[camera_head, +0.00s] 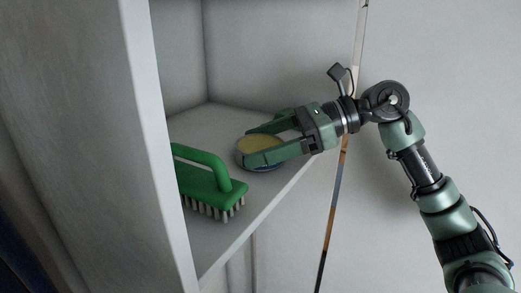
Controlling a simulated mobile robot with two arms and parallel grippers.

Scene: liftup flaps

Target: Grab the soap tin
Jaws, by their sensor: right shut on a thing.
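The soap tin (248,147) is a low round thing with a blue side and a yellowish top. It lies on the cabinet shelf in the head view. My right gripper (255,144) reaches in from the right, level with the shelf. Its two green fingers are shut on the tin, one along the near side and one along the far side. The fingers hide parts of the rim. The tin is at the shelf surface; I cannot tell whether it is lifted at all. My left gripper is not in view.
A green scrubbing brush (208,180) with pale bristles stands on the shelf, left of and nearer than the tin. The cabinet's side panel (160,150) rises at the left. The shelf (222,237) has a front edge running diagonally. The back of the shelf is clear.

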